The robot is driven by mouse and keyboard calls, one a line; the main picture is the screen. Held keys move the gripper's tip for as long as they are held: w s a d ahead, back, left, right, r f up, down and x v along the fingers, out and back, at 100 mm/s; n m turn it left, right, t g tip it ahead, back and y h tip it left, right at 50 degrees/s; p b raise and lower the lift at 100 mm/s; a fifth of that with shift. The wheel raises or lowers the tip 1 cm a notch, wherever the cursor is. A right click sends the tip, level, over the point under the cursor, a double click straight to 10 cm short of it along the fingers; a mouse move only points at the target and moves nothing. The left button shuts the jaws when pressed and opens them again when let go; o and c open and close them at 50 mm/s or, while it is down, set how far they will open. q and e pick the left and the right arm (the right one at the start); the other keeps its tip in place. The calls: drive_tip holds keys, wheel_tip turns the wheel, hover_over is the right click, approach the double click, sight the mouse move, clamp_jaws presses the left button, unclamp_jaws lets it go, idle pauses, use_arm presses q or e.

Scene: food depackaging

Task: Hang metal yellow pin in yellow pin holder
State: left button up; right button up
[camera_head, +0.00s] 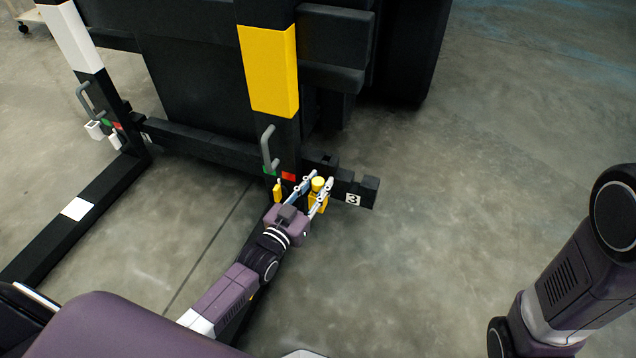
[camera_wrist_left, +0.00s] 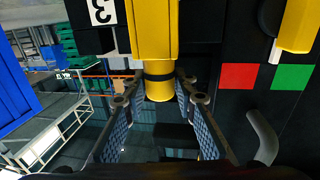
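A yellow boxy block (camera_head: 317,204) with a round yellow top (camera_head: 318,183) is at the black post's foot, beside the "3" label. In the left wrist view, the block (camera_wrist_left: 153,30) has a yellow cylinder (camera_wrist_left: 160,90) with a dark band at its end. I cannot tell whether this is the pin seated in its holder. My left gripper (camera_head: 321,180) is open around the cylinder, with gaps between it and the fingertips (camera_wrist_left: 160,98). A smaller yellow piece (camera_head: 277,193) is on the post's left side; it also shows in the left wrist view (camera_wrist_left: 298,25). My right gripper is out of view.
The black post bears a yellow band (camera_head: 268,70), a grey handle (camera_head: 268,148) and red and green patches. A black bar (camera_head: 365,190) runs behind the gripper. A white-banded post (camera_head: 72,38) stands left. The concrete floor (camera_head: 460,200) at right is clear.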

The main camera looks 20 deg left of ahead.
use_arm(q)
drive_tip(key=o, duration=0.4)
drive_tip(key=shift+c, duration=0.2)
drive_tip(key=shift+s, duration=0.1)
drive_tip(key=s+a, duration=0.2)
drive_tip(key=s, duration=0.9)
drive_tip(key=shift+s, duration=0.35)
drive_tip(key=shift+a, duration=0.1)
